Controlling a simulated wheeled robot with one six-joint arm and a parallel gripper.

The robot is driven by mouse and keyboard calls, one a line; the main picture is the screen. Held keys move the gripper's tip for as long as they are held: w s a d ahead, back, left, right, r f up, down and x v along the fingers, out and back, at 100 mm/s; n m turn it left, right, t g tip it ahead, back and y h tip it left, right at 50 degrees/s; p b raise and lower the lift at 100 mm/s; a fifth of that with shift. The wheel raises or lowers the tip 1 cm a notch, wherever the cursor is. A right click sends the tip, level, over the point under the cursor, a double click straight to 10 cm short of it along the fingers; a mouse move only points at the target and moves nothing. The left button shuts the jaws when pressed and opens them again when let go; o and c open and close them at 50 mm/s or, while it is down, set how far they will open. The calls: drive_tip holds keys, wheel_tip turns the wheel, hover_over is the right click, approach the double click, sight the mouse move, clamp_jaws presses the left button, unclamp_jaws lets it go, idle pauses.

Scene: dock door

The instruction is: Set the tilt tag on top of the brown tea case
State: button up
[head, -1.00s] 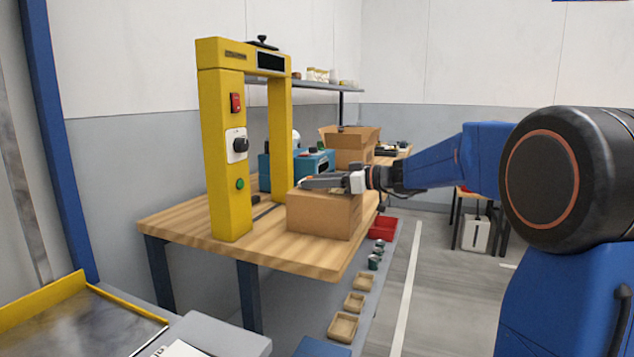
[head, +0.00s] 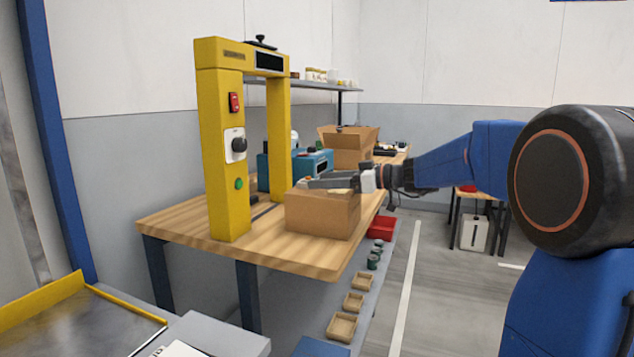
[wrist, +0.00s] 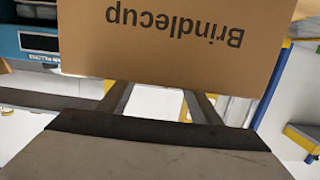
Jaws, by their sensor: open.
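The brown tea case (head: 322,215) stands on the wooden bench, right of the yellow frame. It fills the upper part of the wrist view (wrist: 180,65), with "Brindlecup" upside down on its side. My gripper (head: 312,183) is at the case's top in the head view, reaching in from the right. Its two fingers are apart in the wrist view (wrist: 158,98), with nothing seen between them. A small orange and pale spot shows by the fingertips at the case's top; it is too small to tell whether it is the tilt tag.
The yellow frame (head: 222,150) with switches rises left of the case. A teal machine (head: 312,162) and an open carton (head: 350,148) stand behind. A red bin (head: 381,229) and small trays (head: 342,327) lie below the bench's right edge. The bench front is clear.

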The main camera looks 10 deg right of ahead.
drive_tip(key=v, duration=0.9)
idle(0.3)
